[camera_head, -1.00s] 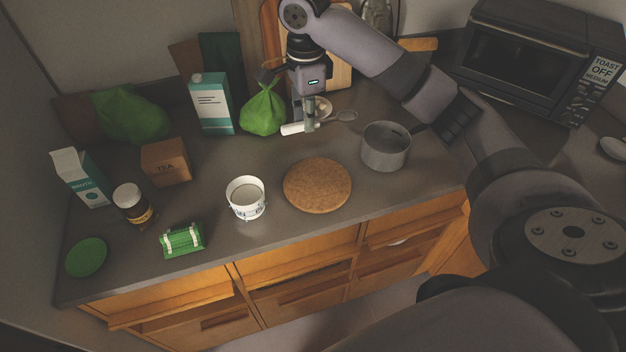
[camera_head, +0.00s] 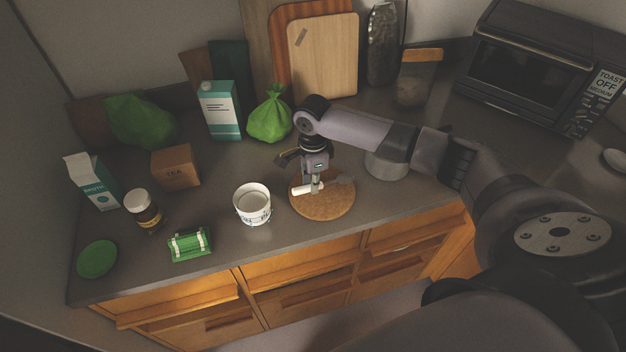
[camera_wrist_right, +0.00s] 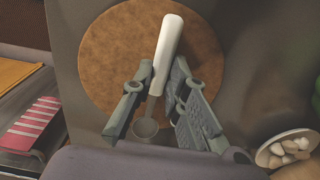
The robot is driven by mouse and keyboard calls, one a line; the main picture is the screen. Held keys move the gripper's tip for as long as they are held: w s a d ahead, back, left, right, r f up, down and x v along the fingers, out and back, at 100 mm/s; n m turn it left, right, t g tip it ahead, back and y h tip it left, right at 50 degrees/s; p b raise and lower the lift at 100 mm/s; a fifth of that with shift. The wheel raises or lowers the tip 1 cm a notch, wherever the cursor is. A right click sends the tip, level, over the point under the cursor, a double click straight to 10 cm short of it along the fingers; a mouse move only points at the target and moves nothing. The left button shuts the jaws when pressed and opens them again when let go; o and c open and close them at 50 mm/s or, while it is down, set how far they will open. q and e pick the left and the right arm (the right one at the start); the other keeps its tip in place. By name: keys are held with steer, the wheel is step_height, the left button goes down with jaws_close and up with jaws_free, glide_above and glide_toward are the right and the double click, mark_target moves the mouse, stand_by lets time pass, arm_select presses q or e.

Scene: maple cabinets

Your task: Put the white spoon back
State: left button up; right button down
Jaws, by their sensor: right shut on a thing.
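The white spoon (camera_head: 304,189) has a white handle and a grey bowl end. My right gripper (camera_head: 315,187) is shut on it, over the round cork mat (camera_head: 328,207) on the counter. In the right wrist view, the spoon's white handle (camera_wrist_right: 168,45) reaches out beyond the fingers of my right gripper (camera_wrist_right: 158,92), and its bowl end lies nearer the wrist. The cork mat (camera_wrist_right: 105,55) lies behind it. I cannot tell exactly how high the spoon is above the mat. My left gripper is not in view.
A white cup (camera_head: 252,204) stands left of the mat. A grey pot (camera_head: 385,165) is right of it, partly behind my arm. A green bag (camera_head: 270,115) stands behind. Drawers (camera_head: 300,285) run below the counter's front edge. The counter between tea box (camera_head: 176,167) and cup is clear.

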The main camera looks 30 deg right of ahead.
steer(key=shift+f, duration=0.2)
steer(key=c, duration=1.6)
jaws_free()
steer(key=shift+r, duration=0.1)
step_height(320, 180, up, 12)
steer(key=shift+f+b, duration=0.1)
steer(key=shift+b, duration=1)
